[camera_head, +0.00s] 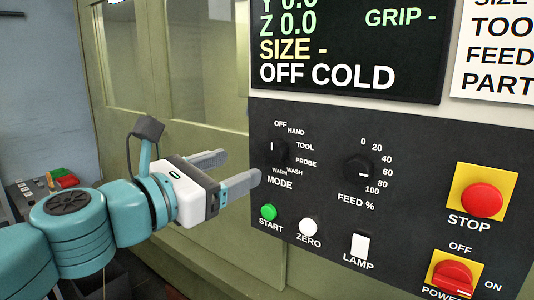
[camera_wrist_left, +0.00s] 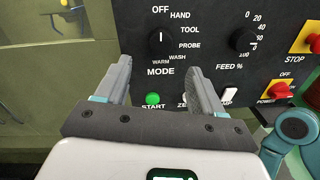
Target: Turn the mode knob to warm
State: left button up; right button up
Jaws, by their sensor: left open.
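The mode knob (camera_head: 276,153) is a black round knob with a white pointer mark, on the dark control panel. Its mark points up, toward OFF. The labels HAND, TOOL, PROBE, WASH and WARM run around its right side down to its lower edge. It also shows in the left wrist view (camera_wrist_left: 160,41), beyond the fingertips. My left gripper (camera_head: 240,166) is open and empty, just left of and in front of the knob in the head view. In the left wrist view its fingers (camera_wrist_left: 160,65) are spread below the knob, apart from it. My right gripper is not in view.
The display (camera_head: 345,50) reads OFF COLD. Right of the mode knob is the feed knob (camera_head: 359,170). Below are a green START button (camera_head: 269,212), a white ZERO button (camera_head: 308,226) and a LAMP switch (camera_head: 360,245). A red STOP button (camera_head: 482,199) and red power knob (camera_head: 453,277) sit right.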

aim_at(272, 153)
pick_arm(q)
jog(key=p+x, duration=0.1)
jog(key=x, duration=0.8)
jog(key=shift+s, duration=0.1)
jog(key=c, duration=1.1)
